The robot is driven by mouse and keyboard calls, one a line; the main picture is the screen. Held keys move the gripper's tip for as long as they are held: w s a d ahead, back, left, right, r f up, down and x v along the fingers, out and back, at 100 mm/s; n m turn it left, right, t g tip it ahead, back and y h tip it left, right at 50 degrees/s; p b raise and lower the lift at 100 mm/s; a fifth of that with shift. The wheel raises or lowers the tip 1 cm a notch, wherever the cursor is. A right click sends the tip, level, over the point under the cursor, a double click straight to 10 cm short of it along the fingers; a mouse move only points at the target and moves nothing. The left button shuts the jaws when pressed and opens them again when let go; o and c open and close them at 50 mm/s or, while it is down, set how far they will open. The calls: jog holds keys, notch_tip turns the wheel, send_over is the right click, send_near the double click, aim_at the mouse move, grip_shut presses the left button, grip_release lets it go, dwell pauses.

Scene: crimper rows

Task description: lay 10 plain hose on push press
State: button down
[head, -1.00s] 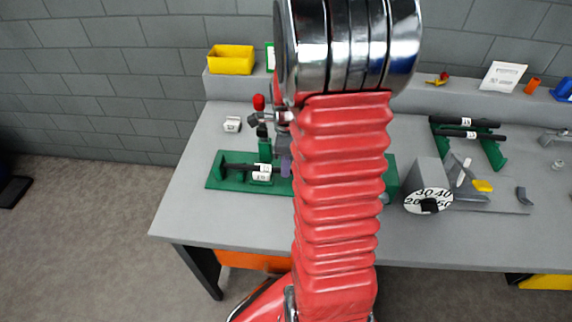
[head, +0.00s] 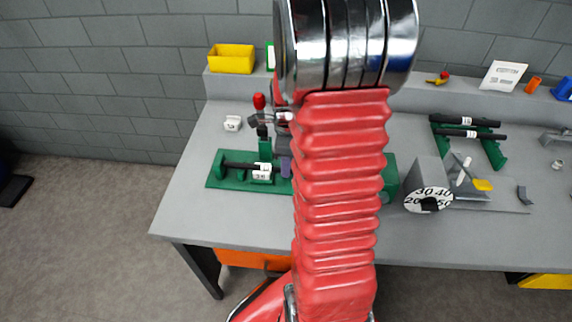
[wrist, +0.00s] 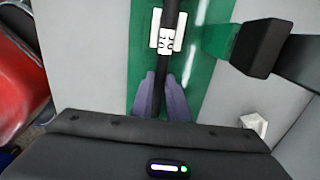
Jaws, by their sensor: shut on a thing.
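A black hose (head: 240,166) with a white label lies along the green push press (head: 213,181) at the left of the bench, over its supports. I cannot tell whether it rests fully on them. In the wrist view the hose (wrist: 171,12) runs up from between the purple fingers of my gripper (wrist: 161,98), which is shut on it. The label is small; its number is hard to read. The press's green base (wrist: 205,88) lies beneath. In the head view my gripper (head: 285,167) is at the hose's right part, and my arm hides the press's middle.
A red-knobbed lever (head: 259,102) stands behind the hose. A green rack (head: 497,155) with black hoses (head: 466,122) is at the right, behind a dial gauge (head: 428,199). A white tag block (head: 233,123) stands at the left; a yellow bin (head: 231,58) sits on the back ledge.

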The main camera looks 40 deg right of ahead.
jog(key=shift+s+f, duration=0.1)
jog(key=shift+f, duration=0.05)
jog(key=c, duration=1.6)
grip_release()
jog(key=shift+c, duration=0.2)
jog(key=shift+r, duration=0.2)
notch_tip(320, 180, up, 14)
jog(key=shift+f, duration=0.25)
